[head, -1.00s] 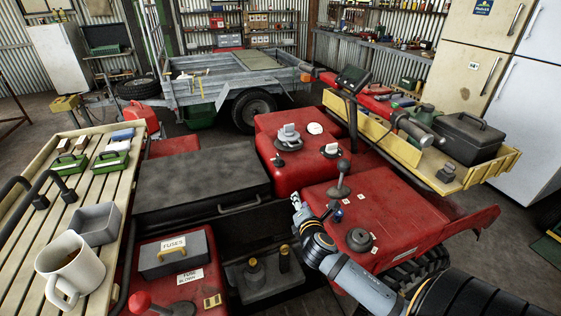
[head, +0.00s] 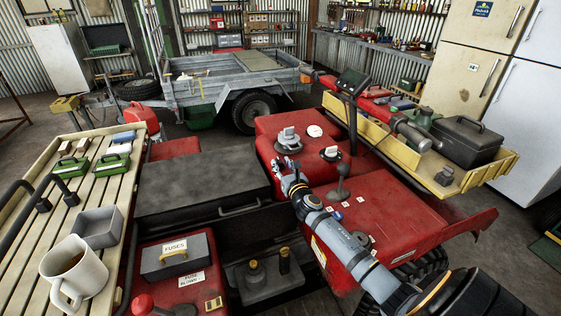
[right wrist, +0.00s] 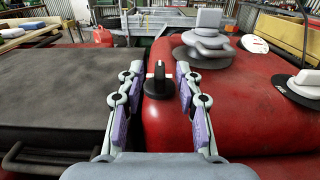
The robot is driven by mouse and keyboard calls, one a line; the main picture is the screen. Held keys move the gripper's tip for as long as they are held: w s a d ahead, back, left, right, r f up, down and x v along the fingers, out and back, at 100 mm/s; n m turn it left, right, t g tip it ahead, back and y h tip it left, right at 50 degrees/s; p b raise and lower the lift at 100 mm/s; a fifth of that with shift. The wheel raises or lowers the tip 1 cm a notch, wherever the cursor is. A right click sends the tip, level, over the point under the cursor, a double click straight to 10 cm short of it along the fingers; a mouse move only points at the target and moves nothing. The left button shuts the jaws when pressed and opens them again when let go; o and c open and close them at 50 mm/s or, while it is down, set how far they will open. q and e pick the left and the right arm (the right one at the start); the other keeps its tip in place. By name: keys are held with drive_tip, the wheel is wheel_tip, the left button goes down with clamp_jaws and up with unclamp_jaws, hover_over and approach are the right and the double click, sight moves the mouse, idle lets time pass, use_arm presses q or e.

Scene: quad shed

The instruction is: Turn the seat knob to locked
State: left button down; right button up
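A small black knob with a white stripe (right wrist: 159,78) shows in the right wrist view, at the left edge of the red body (right wrist: 230,110), beside the dark seat slab (right wrist: 60,90). I take it to be the seat knob; its stripe points upright in that view. My right gripper (right wrist: 159,88) is open, one finger on each side of the knob in the picture, with gaps to both. I cannot tell how deep the fingertips reach. In the head view my right gripper (head: 287,178) is over the red body's left edge and largely hides the knob. My left gripper is not in view.
A grey rotary switch (head: 288,139) and a second knob (head: 331,153) stand on the red body close to my right gripper. A black-topped lever (head: 341,186) rises just right of it. A slatted rack with a mug (head: 75,270) is at left.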

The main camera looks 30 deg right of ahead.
drive_tip(key=shift+x, duration=0.75)
clamp_jaws()
